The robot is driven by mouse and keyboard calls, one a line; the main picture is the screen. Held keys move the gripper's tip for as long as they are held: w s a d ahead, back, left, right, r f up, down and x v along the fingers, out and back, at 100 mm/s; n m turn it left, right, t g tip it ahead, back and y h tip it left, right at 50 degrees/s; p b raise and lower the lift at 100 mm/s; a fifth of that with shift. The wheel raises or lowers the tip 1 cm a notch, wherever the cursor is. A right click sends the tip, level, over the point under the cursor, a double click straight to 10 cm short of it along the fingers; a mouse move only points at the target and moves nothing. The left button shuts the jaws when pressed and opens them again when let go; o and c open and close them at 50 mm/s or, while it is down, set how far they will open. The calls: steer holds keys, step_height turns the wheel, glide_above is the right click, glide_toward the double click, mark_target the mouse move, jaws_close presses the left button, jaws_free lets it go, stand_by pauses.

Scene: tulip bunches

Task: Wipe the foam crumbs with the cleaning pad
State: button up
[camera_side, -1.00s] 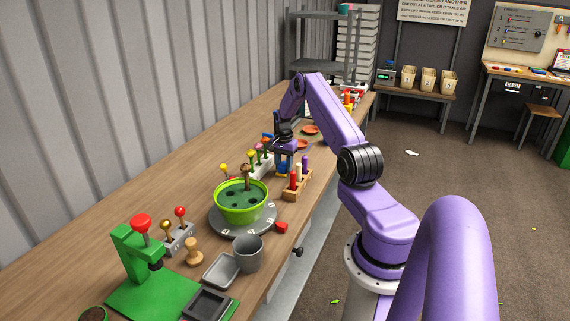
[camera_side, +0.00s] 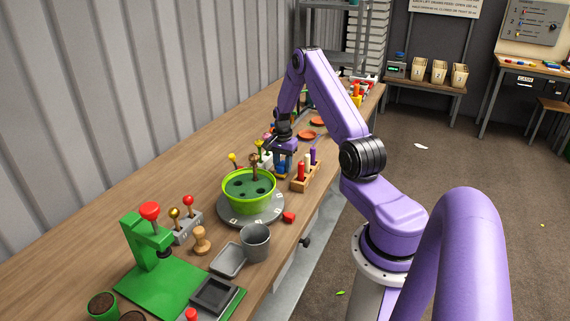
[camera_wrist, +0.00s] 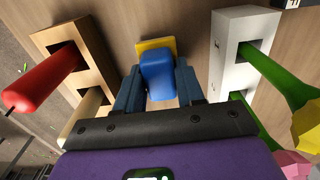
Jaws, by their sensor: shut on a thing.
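My gripper (camera_wrist: 158,88) is shut on the blue handle of the cleaning pad (camera_wrist: 157,75), whose yellow base (camera_wrist: 150,45) shows beyond the handle in the wrist view. In the side view my gripper (camera_side: 283,163) is over the bench, behind the green pot and left of the wooden rack. I cannot make out foam crumbs in either view.
A wooden rack (camera_wrist: 75,45) with a red peg (camera_wrist: 45,82) stands close on the left in the wrist view. A white block (camera_wrist: 232,50) with green stems stands close on the right. The green pot (camera_side: 248,203) sits on a grey turntable (camera_side: 228,214).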

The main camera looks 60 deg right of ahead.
steer(key=shift+d+r, duration=0.1)
steer(key=shift+r, duration=3.55)
steer(key=shift+r, duration=0.25)
step_height(320, 180, up, 16)
steer(key=f, duration=0.1)
steer(key=w+a+r+n, duration=0.1)
steer(key=w+a+n, duration=0.3)
steer(key=a, duration=0.8)
steer(key=s+a+n, duration=0.4)
steer(key=a+n, duration=0.3)
steer(key=a, duration=0.6)
steer(key=s+a+n, duration=0.5)
steer(key=a+n, duration=0.2)
steer(key=a, duration=0.5)
step_height(320, 180, down, 12)
steer(key=shift+w+r, duration=0.2)
steer(key=shift+w, duration=0.2)
